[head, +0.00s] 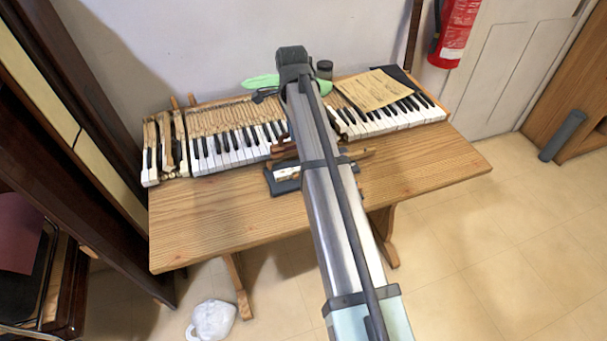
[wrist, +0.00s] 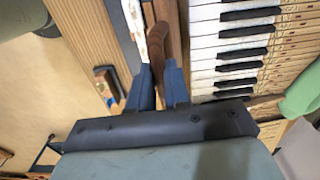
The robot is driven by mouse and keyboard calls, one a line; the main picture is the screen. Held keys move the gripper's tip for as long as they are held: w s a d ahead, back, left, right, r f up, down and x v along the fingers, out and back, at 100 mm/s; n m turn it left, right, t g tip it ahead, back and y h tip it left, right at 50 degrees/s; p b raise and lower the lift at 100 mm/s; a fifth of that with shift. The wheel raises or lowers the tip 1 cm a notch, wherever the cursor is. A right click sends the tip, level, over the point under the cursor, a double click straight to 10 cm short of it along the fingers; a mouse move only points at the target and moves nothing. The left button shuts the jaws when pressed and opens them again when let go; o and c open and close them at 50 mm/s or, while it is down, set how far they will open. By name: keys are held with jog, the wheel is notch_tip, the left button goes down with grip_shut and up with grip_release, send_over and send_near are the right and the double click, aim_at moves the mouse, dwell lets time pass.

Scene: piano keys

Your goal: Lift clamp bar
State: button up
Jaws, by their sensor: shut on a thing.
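In the wrist view, the two blue fingers of my gripper (wrist: 159,72) are close together, with a narrow brown wooden piece (wrist: 172,38), which looks like the clamp bar, between and just beyond their tips. Its gripped part is hidden by the fingers. My gripper is hidden there by my own arm. I cannot tell whether the bar is clear of what lies under it.
The keyboard (head: 225,150) runs along the back of the wooden table (head: 215,215). A dark block (head: 283,184) with a pale piece lies in front of the keys. The table's front left is clear.

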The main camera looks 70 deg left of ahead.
jog(key=shift+a, duration=1.35)
jog(key=shift+a, duration=0.25)
jog(key=o, duration=0.7)
jog(key=shift+r, duration=0.15)
